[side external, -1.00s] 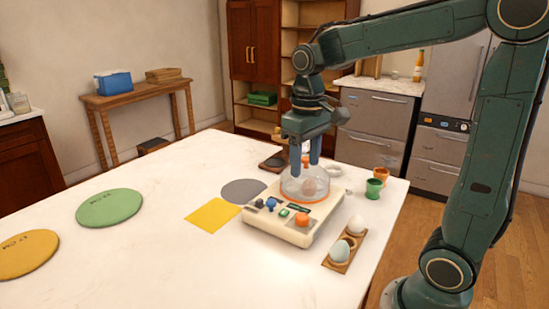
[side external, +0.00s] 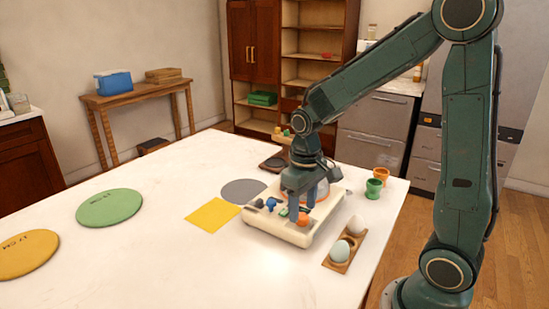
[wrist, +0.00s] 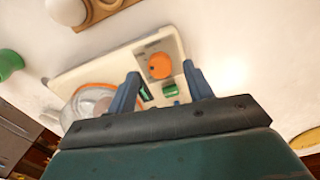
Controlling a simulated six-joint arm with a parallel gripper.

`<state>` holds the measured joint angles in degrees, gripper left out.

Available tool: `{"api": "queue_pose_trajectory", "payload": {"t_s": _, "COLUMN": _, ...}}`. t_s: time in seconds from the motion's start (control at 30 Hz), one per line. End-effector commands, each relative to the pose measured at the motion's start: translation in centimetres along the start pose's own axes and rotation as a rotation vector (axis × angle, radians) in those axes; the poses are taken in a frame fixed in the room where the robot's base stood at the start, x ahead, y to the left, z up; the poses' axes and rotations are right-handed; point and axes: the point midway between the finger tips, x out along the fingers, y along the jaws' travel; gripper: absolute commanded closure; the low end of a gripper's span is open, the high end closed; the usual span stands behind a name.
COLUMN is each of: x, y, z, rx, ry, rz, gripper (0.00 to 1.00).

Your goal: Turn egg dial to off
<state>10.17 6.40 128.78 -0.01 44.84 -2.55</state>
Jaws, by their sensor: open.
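The cream egg cooker (side external: 280,232) sits on the white table. Its orange dial (side external: 303,221) is on the front panel; in the wrist view the dial (wrist: 159,66) shows a small dark mark. The clear dome with an orange rim (wrist: 85,103) is on the cooker, partly hidden behind my gripper in the side view. My gripper (side external: 302,206) points down close above the dial, open. In the wrist view its blue fingertips (wrist: 161,78) lie on either side of the panel, apart from the dial.
A wooden holder (side external: 334,265) with two pale eggs is right of the cooker. Green (side external: 374,189) and orange (side external: 381,174) cups stand behind. A yellow square (side external: 213,215) and a grey disc (side external: 243,191) lie left.

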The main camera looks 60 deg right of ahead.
Motion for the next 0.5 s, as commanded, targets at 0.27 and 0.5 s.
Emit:
{"api": "queue_pose_trajectory", "payload": {"t_s": 0.27, "x": 1.9, "y": 0.0, "z": 0.0, "rx": 0.000, "ry": -0.001, "rz": 0.000, "gripper": 0.49}}
{"api": "queue_pose_trajectory", "payload": {"t_s": 0.5, "x": 2.1, "y": 0.0, "z": 0.0, "rx": 0.000, "ry": 0.000, "rz": 0.000, "gripper": 0.49}}
